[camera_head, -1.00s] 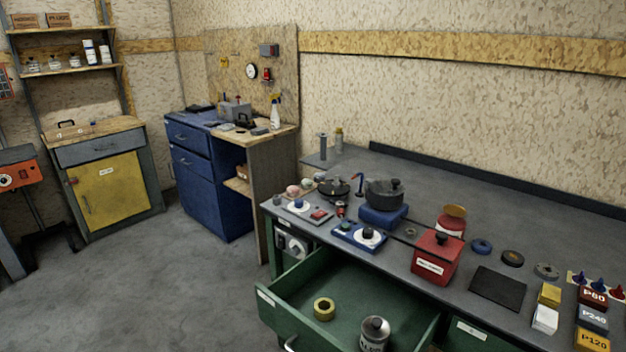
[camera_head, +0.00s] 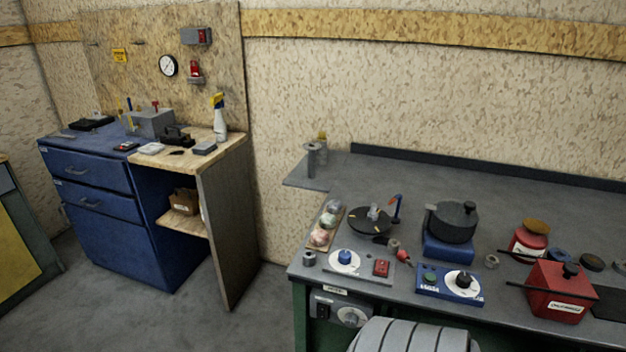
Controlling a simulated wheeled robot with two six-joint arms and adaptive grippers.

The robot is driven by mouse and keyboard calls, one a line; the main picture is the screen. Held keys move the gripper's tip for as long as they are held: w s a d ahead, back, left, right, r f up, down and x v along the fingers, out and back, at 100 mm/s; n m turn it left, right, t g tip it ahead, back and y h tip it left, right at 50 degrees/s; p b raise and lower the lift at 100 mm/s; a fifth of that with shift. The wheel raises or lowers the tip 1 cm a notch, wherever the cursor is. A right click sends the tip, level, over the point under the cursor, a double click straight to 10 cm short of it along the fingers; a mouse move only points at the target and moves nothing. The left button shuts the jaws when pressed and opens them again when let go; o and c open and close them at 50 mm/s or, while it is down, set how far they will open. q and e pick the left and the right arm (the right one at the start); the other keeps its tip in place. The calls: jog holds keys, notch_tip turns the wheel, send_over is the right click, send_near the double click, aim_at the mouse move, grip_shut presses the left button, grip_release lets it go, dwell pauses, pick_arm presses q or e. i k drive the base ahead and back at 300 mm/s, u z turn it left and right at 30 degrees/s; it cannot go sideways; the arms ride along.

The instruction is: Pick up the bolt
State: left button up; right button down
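No bolt can be made out for certain. A grey, wide-headed upright piece (camera_head: 310,158) stands on the left end of the grey bench and may be a bolt, but it is too small to tell. A small dark cylinder (camera_head: 309,258) sits at the bench's front left corner, and a small ring-like piece (camera_head: 491,261) lies right of the blue control box. Neither of my grippers is in view. A pale ribbed rounded shape at the bottom edge may be part of me.
The grey bench (camera_head: 400,172) runs right along the wall, clear at the back. It carries a dark pot (camera_head: 452,222), a blue control box (camera_head: 449,285) and a red box (camera_head: 557,292). A blue cabinet (camera_head: 100,220) stands left. Floor between is free.

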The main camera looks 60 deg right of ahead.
aim_at(373, 215)
jog(key=i, duration=1.5)
jog(key=z, duration=4.35)
